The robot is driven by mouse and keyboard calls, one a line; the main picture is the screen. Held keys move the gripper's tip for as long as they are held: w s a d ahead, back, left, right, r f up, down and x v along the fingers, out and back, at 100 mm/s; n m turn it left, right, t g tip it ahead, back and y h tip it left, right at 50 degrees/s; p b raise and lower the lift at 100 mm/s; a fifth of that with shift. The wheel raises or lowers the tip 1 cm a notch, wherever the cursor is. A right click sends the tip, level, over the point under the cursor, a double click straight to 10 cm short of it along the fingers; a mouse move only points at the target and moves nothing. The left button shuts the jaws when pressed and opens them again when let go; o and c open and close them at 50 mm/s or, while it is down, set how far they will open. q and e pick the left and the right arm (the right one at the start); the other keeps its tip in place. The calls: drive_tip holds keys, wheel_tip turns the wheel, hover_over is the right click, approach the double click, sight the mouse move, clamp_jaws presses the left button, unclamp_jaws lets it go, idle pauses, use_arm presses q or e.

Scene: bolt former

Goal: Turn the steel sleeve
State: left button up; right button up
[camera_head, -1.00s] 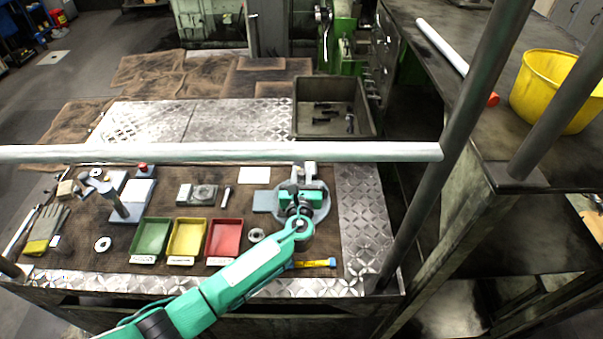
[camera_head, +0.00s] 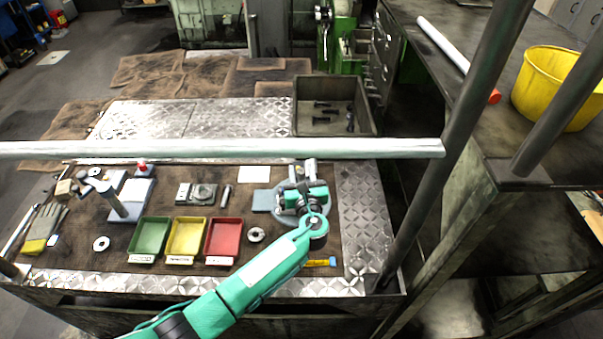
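My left gripper (camera_head: 304,196), teal and dark, is over a round grey plate (camera_head: 325,213) on the workbench, at the end of the teal arm. Its fingertips are too small and hidden to read. A short light metal cylinder (camera_head: 311,168) shows just behind the gripper; it may be the steel sleeve, but I cannot tell, nor whether the fingers touch it. Another small steel cylinder (camera_head: 226,194) lies on the mat to the left, beside a grey block fixture (camera_head: 199,193). My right gripper is not in view.
Green (camera_head: 150,238), yellow (camera_head: 187,238) and red (camera_head: 223,239) trays stand left of the arm. A metal ring (camera_head: 256,234) lies close by. A dark bin (camera_head: 334,92) with bolts stands behind. A pale horizontal bar (camera_head: 220,148) and dark posts (camera_head: 450,150) cross the view.

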use_arm(q)
drive_tip(key=shift+o, duration=0.2)
drive_tip(key=shift+s+f, duration=0.1)
drive_tip(key=shift+s, duration=0.25)
drive_tip(key=s+d+b, duration=0.2)
drive_tip(key=s+b, duration=0.2)
drive_tip(key=s, duration=0.9)
